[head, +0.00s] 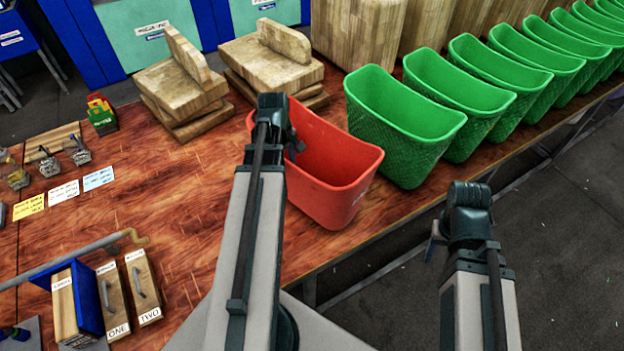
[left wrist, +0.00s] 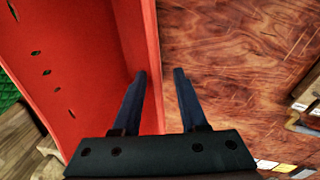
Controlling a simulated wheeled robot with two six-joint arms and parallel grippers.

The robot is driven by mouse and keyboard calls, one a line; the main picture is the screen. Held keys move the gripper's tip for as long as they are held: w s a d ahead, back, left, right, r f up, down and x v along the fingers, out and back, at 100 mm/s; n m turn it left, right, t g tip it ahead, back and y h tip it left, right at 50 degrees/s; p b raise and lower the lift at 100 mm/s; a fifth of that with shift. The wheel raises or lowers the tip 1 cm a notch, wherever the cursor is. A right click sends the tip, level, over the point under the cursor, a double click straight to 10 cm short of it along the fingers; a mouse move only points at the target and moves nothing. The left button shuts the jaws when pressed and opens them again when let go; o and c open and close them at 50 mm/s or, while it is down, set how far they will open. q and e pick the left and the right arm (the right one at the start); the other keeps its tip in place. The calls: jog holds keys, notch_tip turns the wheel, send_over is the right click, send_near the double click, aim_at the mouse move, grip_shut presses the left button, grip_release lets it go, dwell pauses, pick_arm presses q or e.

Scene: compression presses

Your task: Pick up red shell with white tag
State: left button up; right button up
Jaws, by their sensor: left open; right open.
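The red shell (head: 335,175) is an open, upright bin on the wooden table, at the left end of a row of green bins. A white tag cannot be made out clearly on it. My left gripper (head: 292,143) is at the shell's left side, and its arm hides part of that side. In the left wrist view my left gripper (left wrist: 160,73) is open, with one finger over the red shell (left wrist: 85,60) and the other over the table; the shell's wall edge lies between them. Contact cannot be told. My right gripper (head: 436,238) is open and empty, beyond the table's front edge.
Green bins (head: 410,120) stand in a row close to the shell's right. Wooden block stacks (head: 185,90) are behind it. Wooden boxes with handles (head: 142,285), labels and small jars lie at the left. The table (head: 190,215) is clear left of the shell.

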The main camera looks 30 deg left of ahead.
aim_at(292, 176)
pick_arm(q)
jog(key=shift+w+d+f+b, duration=0.1)
jog(key=shift+w+f+b, duration=0.1)
jog(key=shift+f+b, duration=0.65)
jog(key=shift+w+d+f+b, duration=0.1)
jog(key=shift+w+f+b, duration=0.1)
jog(key=shift+f+b, duration=0.7)
jog(key=shift+w+d+f+b, duration=0.1)
jog(key=shift+w+f+b, duration=0.1)
jog(key=shift+f+b, duration=0.65)
jog(key=shift+r, duration=0.1)
grip_shut()
